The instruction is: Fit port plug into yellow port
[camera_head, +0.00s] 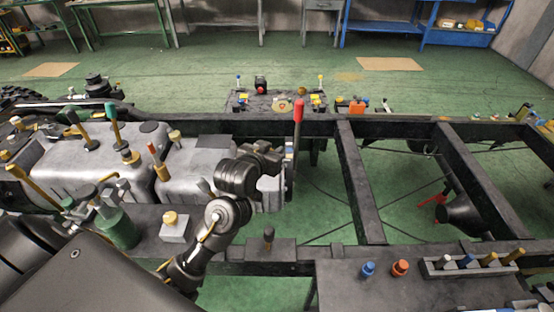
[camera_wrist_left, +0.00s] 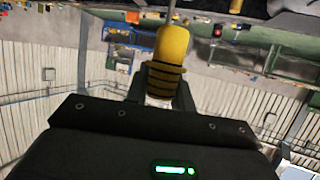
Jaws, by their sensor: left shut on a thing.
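My left gripper (camera_head: 270,158) is at the end of my dark arm, above the silver tanks near the middle of the head view. Its fingertips and the held piece do not show clearly there. In the left wrist view the left gripper (camera_wrist_left: 162,92) is shut on a yellow port plug (camera_wrist_left: 172,48) with black bands, which points away from the palm. I cannot pick out the yellow port with certainty. Small yellow parts sit on the dark panel (camera_head: 275,103) beyond the far rail. My right gripper is not in view.
A red-handled lever (camera_head: 298,112) stands just right of my left gripper. The black chassis rail (camera_head: 400,127) and cross-members surround open gaps. A blue plug (camera_head: 368,269) and an orange plug (camera_head: 400,267) stand on the near dark plate, beside a rack (camera_head: 435,266) of several pegs.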

